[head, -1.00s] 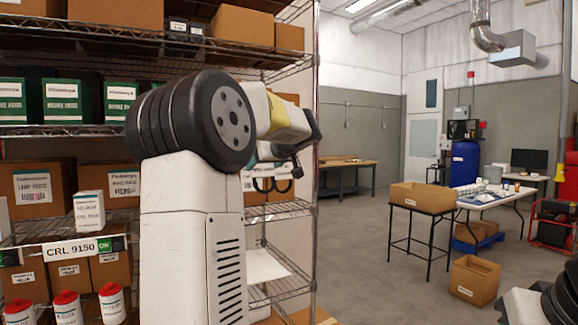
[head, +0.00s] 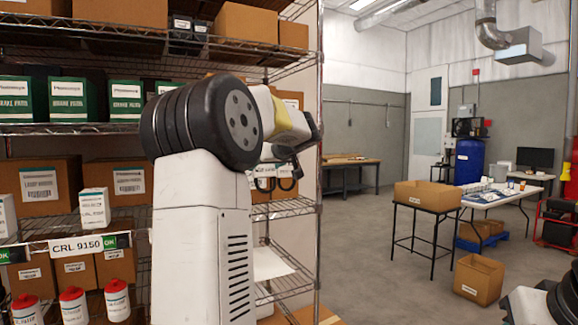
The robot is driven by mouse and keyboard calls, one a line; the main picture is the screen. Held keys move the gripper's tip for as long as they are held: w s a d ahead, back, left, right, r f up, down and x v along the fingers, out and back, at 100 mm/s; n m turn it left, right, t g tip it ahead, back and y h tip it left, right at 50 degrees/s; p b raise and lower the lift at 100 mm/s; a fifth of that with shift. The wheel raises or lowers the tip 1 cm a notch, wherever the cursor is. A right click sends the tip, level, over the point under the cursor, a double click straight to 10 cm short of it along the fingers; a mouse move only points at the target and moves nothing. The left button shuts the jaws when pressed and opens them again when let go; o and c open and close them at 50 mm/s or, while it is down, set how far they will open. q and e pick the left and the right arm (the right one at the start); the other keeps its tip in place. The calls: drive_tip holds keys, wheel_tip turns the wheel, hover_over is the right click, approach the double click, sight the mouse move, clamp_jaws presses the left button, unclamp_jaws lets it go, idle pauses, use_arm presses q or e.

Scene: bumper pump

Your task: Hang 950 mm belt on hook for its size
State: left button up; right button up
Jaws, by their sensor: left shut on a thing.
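My left arm rises through the middle of the head view, and its forearm points away towards the right end of the wire shelf rack (head: 318,215). My left gripper (head: 284,166) is small at the far end of the forearm and partly hidden by it. Black loops (head: 275,183), which look like a belt, hang just below the gripper, in front of the rack's lower shelves. The gripper is shut on this belt. Its size marking cannot be read. No hook for a belt size can be made out. Part of my right arm shows at the bottom right corner; its gripper is out of view.
The rack at left holds cartons (head: 39,185), green boxes (head: 69,95) and red-capped bottles (head: 73,305). A stand with an open carton (head: 428,195), a floor carton (head: 478,279) and a white table (head: 497,195) stand at right. The floor (head: 375,270) between is clear.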

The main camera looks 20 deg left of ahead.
use_arm(q)
drive_tip(key=o, duration=1.6)
drive_tip(key=v, duration=0.8)
drive_tip(key=s+d+f+m+h, duration=0.3)
drive_tip(key=s+d+f, duration=0.4)
drive_tip(key=s, duration=0.3)
drive_tip(key=s+d+f+m+g+h, duration=0.1)
drive_tip(key=s+d+f+m+h, duration=0.3)
drive_tip(key=s+d+f, duration=0.3)
drive_tip(key=s+d+f+m+g+h, duration=0.1)
drive_tip(key=s+d+f+m+h, duration=0.2)
drive_tip(key=s, duration=0.9)
drive_tip(key=shift+s+d+f+h, duration=0.15)
drive_tip(key=shift+d+f+h, duration=0.2)
drive_tip(key=shift+d+f, duration=0.5)
drive_tip(key=shift+s+d+f+h, duration=0.15)
drive_tip(key=shift+d+f+h, duration=0.3)
drive_tip(key=shift+f, duration=0.7)
drive_tip(key=shift+s+d+f+h, duration=0.1)
drive_tip(key=shift+d+f+h, duration=0.2)
drive_tip(key=shift+d+f, duration=0.55)
drive_tip(key=shift+a+f, duration=0.15)
